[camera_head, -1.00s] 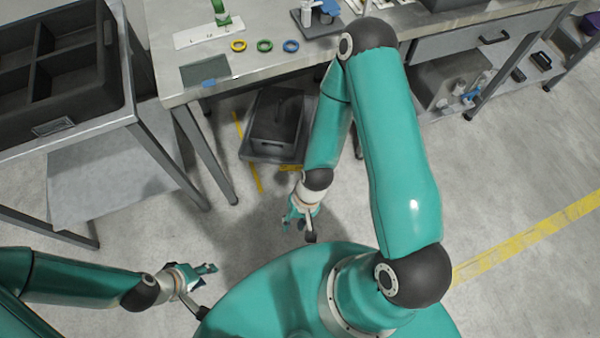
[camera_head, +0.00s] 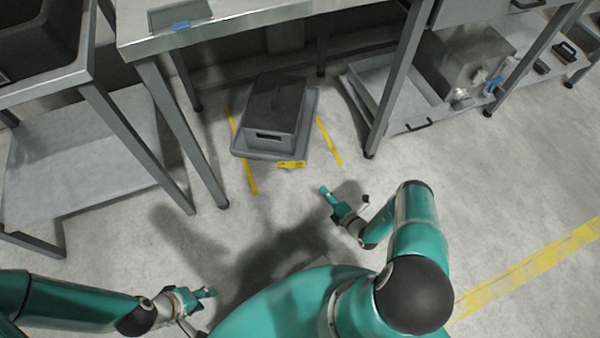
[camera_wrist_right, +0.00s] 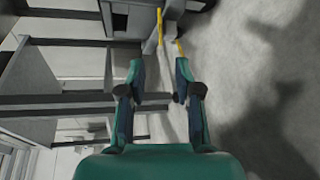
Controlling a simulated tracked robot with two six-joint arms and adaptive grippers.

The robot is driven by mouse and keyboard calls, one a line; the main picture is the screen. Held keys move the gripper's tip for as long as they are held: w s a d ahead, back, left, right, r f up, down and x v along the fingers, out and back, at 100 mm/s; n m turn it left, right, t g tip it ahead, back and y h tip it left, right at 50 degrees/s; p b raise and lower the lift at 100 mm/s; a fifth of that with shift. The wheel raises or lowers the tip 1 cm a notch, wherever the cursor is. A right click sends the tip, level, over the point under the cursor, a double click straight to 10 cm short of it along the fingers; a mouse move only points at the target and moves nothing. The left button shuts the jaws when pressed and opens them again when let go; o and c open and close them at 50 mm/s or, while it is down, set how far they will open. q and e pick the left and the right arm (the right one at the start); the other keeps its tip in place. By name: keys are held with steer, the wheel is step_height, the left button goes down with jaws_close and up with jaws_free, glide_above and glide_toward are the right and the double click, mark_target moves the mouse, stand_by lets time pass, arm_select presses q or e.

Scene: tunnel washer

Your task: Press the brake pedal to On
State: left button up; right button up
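No part labelled as a brake pedal can be made out. A dark grey box-shaped housing (camera_head: 274,108) with a slot in its near face sits on a lighter grey base (camera_head: 244,153) on the floor; this may be the pedal unit. A yellow label (camera_head: 291,164) is at the base's near edge. My right gripper (camera_head: 327,192) is below and right of the base, apart from it. In the right wrist view its fingers (camera_wrist_right: 160,78) are apart with nothing between them. My left gripper (camera_head: 208,293) is at the lower left, away from the housing; its finger gap is too small to judge.
Yellow floor strips (camera_head: 242,150) flank the base. A metal workbench (camera_head: 230,32) stands over its far side, with legs (camera_head: 180,130) to the left and right. A shelf unit (camera_head: 75,150) stands at the left.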

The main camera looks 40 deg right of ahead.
mark_target(302, 166)
steer(key=shift+d+b+x, duration=0.15)
steer(key=shift+b+x, duration=1.15)
steer(key=shift+x, duration=2.85)
steer(key=shift+d+b+x, duration=0.15)
steer(key=shift+b+x, duration=1.15)
steer(key=shift+x, duration=2.9)
